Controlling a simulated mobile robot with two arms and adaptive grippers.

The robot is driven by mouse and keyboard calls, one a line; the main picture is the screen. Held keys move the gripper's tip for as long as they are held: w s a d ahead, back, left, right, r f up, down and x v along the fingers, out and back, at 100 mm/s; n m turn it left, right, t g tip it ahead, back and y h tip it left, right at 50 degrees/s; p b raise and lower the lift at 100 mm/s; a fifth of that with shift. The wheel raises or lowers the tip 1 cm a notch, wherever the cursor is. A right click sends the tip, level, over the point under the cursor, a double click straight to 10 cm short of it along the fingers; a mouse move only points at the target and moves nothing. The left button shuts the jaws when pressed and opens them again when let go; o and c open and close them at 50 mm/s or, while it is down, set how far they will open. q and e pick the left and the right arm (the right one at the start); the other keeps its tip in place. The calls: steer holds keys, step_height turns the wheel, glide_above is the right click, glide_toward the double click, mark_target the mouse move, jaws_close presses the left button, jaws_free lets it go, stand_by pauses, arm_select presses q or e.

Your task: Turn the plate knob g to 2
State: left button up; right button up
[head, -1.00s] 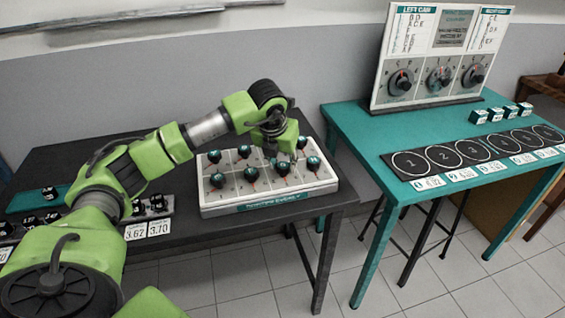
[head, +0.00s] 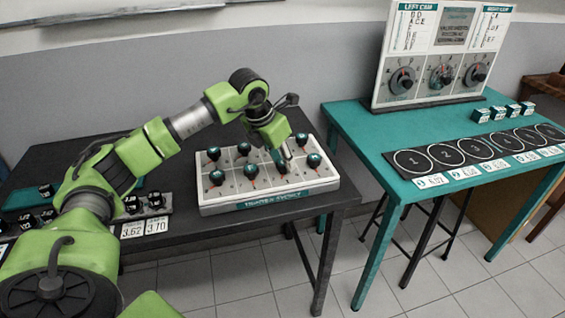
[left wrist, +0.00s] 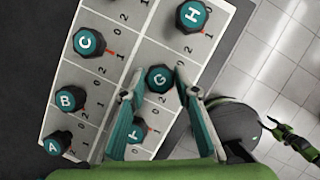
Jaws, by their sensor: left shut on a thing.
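The plate (head: 240,203) is a pale slab on the dark table, with two rows of dark knobs with teal lettered caps. Knob G (left wrist: 158,78) sits between the two teal-lined fingers of my left gripper (left wrist: 158,92), which is shut on it. In the head view the left gripper (head: 282,162) comes down over G in the front row and hides much of it. Knob H (left wrist: 193,15) and knob C (left wrist: 88,42) stand nearby.
A teal table (head: 350,125) at right holds a board with three dials (head: 440,75), a black strip of numbered circles (head: 443,156) and small boxes. Dark small parts and number cards (head: 143,228) lie left of the plate.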

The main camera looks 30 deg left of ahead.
arm_select(q)
steer(key=m+h, duration=0.1)
steer(key=m, duration=0.2)
steer(key=shift+a+r+m+g, duration=0.1)
steer(key=shift+m+g, duration=0.2)
steer(key=shift+w+m+g+h+p, duration=0.1)
steer(key=shift+m+g+h+p, duration=0.4)
steer(key=shift+m, duration=1)
steer(key=o, duration=1.1)
steer(key=v, duration=1.2)
steer(key=shift+a, duration=0.2)
